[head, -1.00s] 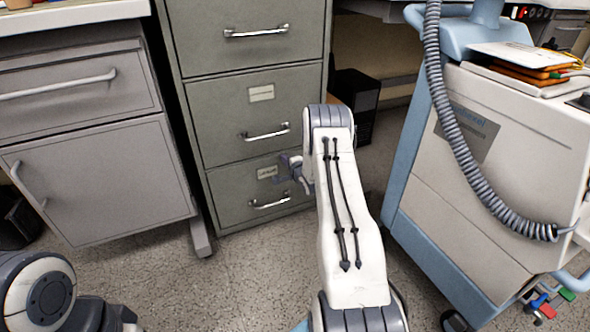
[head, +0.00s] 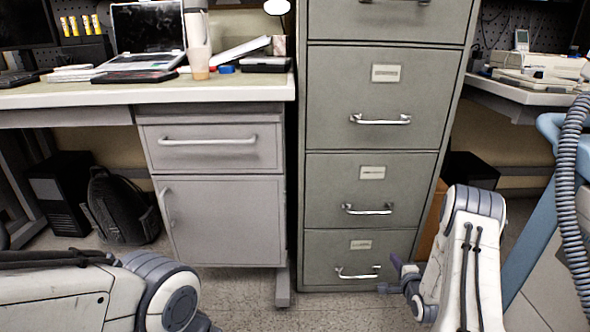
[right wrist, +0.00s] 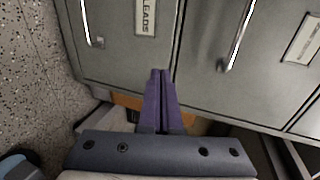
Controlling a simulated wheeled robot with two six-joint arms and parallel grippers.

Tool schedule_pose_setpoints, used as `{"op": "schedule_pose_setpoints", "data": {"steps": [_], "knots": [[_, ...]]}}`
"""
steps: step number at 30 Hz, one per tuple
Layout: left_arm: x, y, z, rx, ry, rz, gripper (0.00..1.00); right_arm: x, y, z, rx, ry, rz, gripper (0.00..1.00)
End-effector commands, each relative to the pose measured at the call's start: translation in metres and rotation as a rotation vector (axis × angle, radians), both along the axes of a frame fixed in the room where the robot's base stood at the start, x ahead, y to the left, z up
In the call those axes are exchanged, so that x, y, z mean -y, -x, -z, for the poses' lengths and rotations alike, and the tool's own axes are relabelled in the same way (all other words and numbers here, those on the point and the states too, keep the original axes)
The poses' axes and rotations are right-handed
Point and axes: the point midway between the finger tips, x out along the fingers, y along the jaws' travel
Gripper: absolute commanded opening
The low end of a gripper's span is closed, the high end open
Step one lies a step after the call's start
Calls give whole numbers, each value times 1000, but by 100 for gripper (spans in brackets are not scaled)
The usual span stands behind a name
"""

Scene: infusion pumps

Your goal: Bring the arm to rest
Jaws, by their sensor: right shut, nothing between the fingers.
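My right arm (head: 466,262) rises at the lower right of the head view, in front of the grey filing cabinet. My right gripper (head: 391,276) shows small and partly hidden beside the arm, in front of the bottom drawer. In the right wrist view the two purple fingers (right wrist: 160,82) lie together, shut and empty, pointing at the cabinet front. My left arm (head: 100,295) comes in at the lower left; its gripper is out of view.
The filing cabinet (head: 375,130) stands close ahead with protruding handles. A desk (head: 150,95) with a laptop stands left, with a drawer unit (head: 225,215) under it. A backpack (head: 122,205) is on the floor. A blue-and-white cart (head: 545,240) stands at right.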

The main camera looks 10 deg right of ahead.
Motion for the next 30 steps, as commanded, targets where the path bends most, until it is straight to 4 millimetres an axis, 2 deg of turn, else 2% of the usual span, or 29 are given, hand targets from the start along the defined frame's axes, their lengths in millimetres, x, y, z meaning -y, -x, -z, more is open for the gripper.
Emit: {"op": "schedule_pose_setpoints", "data": {"steps": [2,5,8,10,14,15,17,18,20,21,25,30], "knots": [[0,0,-2,0,0,0,100,-9,-7,-8,-20,25,-24,0],[0,0,-7,0,0,0,100,-38,-25,-28,-101,110,-102,0],[0,0,-13,0,0,0,100,-90,-43,-60,-231,256,-237,0],[0,0,-18,0,0,0,100,-136,-47,-84,-332,373,-356,0],[0,0,-27,0,0,0,100,-221,-27,-127,-499,578,-594,0],[0,0,-29,0,0,0,100,-247,-14,-140,-543,639,-673,0],[0,0,-33,0,0,0,100,-282,9,-159,-601,724,-794,0],[0,0,-36,0,0,0,100,-304,28,-170,-636,779,-878,0],[0,0,-39,0,0,0,100,-333,60,-187,-681,856,-1008,0],[0,0,-42,0,0,0,100,-350,83,-197,-705,906,-1098,0],[0,0,-48,0,0,0,100,-390,161,-225,-759,1043,-1384,0],[0,0,-55,0,0,0,100,-410,248,-249,-775,1170,-1705,0]]}}
